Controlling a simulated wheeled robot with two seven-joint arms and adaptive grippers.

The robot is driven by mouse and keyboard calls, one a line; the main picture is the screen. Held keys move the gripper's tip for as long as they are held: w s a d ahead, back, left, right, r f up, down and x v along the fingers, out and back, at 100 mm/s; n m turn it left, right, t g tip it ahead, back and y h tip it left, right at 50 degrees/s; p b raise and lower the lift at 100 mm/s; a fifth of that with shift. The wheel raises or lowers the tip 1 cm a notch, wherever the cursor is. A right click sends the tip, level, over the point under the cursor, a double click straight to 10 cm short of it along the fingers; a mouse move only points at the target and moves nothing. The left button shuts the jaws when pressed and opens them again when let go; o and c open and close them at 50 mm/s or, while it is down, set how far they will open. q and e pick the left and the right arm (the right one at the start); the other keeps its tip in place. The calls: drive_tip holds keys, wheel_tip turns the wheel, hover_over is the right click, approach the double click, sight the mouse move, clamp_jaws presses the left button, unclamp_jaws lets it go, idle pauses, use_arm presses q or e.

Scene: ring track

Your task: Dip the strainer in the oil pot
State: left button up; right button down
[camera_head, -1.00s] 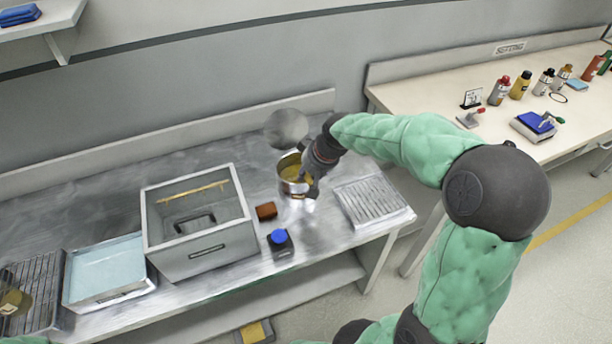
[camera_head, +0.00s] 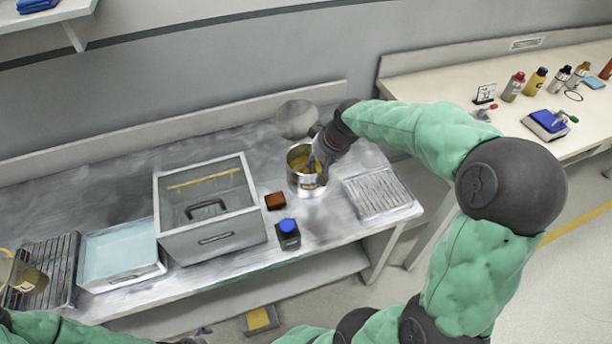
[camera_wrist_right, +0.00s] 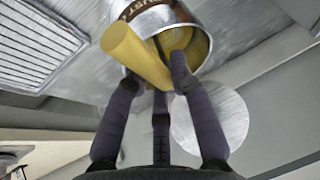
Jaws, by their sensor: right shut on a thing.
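The oil pot (camera_head: 306,188) is a shiny metal pot with yellow oil inside, standing near the right end of the metal bench. My right gripper (camera_head: 314,163) is over its rim, with the fingers pointing down at its mouth. In the right wrist view, the fingers (camera_wrist_right: 160,85) are shut on a mustard-yellow cylinder (camera_wrist_right: 137,57) that looks like the strainer's handle. It is tilted beside the pot's mouth (camera_wrist_right: 185,45). The strainer's bowl cannot be made out. My left gripper (camera_head: 195,338) barely shows at the bottom edge, and its fingers are unclear.
A grey metal fryer box (camera_head: 218,240) stands left of the pot, with a brown block (camera_head: 276,201) and a blue-topped black bottle (camera_head: 288,235) between. A ridged tray (camera_head: 378,193) lies right of the pot. A round disc (camera_head: 297,119) is behind it.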

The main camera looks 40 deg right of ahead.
wheel_tip(320, 180, up, 11)
drive_tip(key=p, duration=0.8)
drive_tip(key=shift+r, duration=0.15)
idle(0.6)
drive_tip(key=shift+r+p, duration=0.1)
drive_tip(key=shift+p, duration=0.2)
idle(0.9)
wheel_tip(320, 180, up, 4)
drive_tip(key=p, duration=0.2)
drive_tip(key=shift+p, duration=0.4)
